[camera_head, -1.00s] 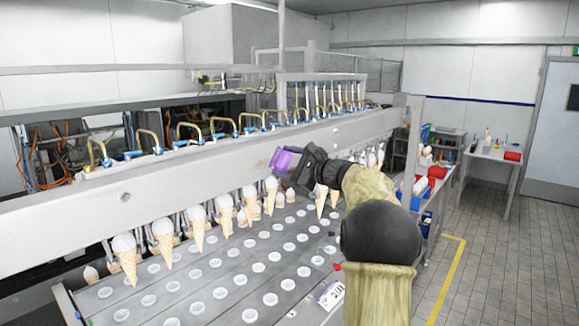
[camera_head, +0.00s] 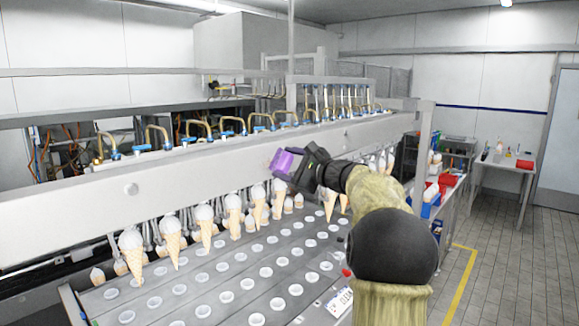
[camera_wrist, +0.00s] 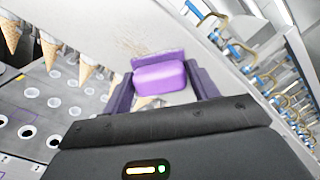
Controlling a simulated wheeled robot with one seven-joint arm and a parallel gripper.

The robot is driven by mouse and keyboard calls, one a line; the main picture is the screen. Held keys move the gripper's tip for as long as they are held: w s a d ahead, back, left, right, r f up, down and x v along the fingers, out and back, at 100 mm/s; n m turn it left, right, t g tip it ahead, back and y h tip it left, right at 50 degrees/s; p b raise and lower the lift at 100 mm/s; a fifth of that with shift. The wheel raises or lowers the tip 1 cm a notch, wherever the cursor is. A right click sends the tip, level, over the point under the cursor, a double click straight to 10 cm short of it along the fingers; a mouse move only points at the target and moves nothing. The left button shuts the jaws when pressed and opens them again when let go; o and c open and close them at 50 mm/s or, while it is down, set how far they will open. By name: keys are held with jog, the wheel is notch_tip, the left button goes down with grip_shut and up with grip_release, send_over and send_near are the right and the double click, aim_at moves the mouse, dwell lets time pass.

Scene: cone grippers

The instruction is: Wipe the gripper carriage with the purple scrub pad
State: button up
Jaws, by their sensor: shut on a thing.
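The purple scrub pad (camera_head: 286,161) is held in my gripper (camera_head: 297,163), in front of the face of the long white gripper carriage (camera_head: 170,180). In the wrist view the pad (camera_wrist: 159,82) sits between the two purple fingers of my gripper (camera_wrist: 162,88). The carriage (camera_wrist: 190,50) lies just beyond the pad, with a patch of brownish streaks (camera_wrist: 135,44) beside the pad's upper left. The pad appears to be at or very near the carriage face; I cannot tell whether it touches.
Ice cream cones (camera_head: 133,252) hang in a row below the carriage over a grey plate (camera_head: 200,290) with rows of round holes. Brass pipes with blue fittings (camera_head: 203,132) line the carriage top. A side table (camera_head: 503,163) stands at the far right beyond open floor.

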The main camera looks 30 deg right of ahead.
aim_at(259, 166)
jog(key=shift+a, duration=0.1)
jog(key=shift+s+a+f+b, duration=0.15)
jog(key=shift+a+b, duration=0.25)
jog(key=shift+b, duration=0.25)
jog(key=shift+s+a+b, duration=0.25)
jog(key=shift+a+b, duration=0.2)
jog(key=shift+a, duration=0.15)
jog(key=shift+s+a+b, duration=0.2)
jog(key=shift+a+b, duration=0.2)
jog(key=shift+a, duration=0.15)
jog(key=shift+s+a+b, duration=0.3)
jog(key=shift+a+b, duration=0.35)
jog(key=shift+a, duration=0.15)
jog(key=shift+s+a+b, duration=0.25)
jog(key=shift+a+b, duration=0.4)
jog(key=shift+a, duration=0.15)
jog(key=shift+s+d+b, duration=0.25)
jog(key=shift+s+b, duration=0.2)
jog(key=shift+s, duration=0.1)
jog(key=shift+b+v, duration=1)
jog(key=shift+v, duration=1.35)
